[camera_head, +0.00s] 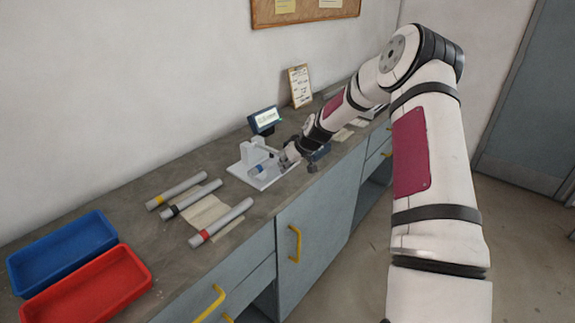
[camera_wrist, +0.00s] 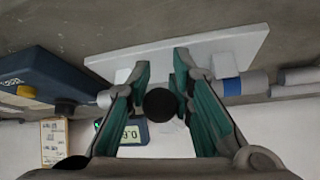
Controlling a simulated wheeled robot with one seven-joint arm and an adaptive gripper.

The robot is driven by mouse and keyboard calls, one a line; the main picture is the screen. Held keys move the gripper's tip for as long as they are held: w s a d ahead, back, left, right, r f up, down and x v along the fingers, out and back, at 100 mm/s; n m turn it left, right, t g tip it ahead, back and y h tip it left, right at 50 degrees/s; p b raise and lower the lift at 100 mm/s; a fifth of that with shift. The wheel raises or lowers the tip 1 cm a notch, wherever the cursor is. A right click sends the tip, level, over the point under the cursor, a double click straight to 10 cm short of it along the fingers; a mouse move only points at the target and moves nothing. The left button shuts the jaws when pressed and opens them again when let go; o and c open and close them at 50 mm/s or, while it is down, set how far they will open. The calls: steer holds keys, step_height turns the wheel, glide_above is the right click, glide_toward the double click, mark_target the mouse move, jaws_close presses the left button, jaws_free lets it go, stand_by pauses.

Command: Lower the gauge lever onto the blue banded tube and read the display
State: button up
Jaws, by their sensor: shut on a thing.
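The gauge (camera_head: 246,153) stands on a white base plate on the bench, its blue-framed display (camera_head: 265,118) behind it. The display also shows in the wrist view (camera_wrist: 131,132); its digits are too small and turned to read surely. The blue banded tube (camera_head: 257,169) lies on the base plate. In the wrist view its blue band (camera_wrist: 225,87) shows just right of my fingers. My gripper (camera_head: 288,156) is at the gauge, shut on the lever's round black knob (camera_wrist: 160,105), which sits between the green-padded fingers. The lever arm is mostly hidden, so contact with the tube is unclear.
Several grey tubes with yellow, black and red bands (camera_head: 221,222) lie to the left on the bench, near a paper sheet. Blue (camera_head: 62,252) and red (camera_head: 88,287) trays stand at the far left. A clipboard (camera_head: 300,86) leans on the wall behind.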

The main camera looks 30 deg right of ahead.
steer(key=shift+d, duration=0.1)
stand_by(0.5)
steer(key=o, duration=0.8)
steer(key=shift+o, duration=0.2)
steer(key=v, duration=1.2)
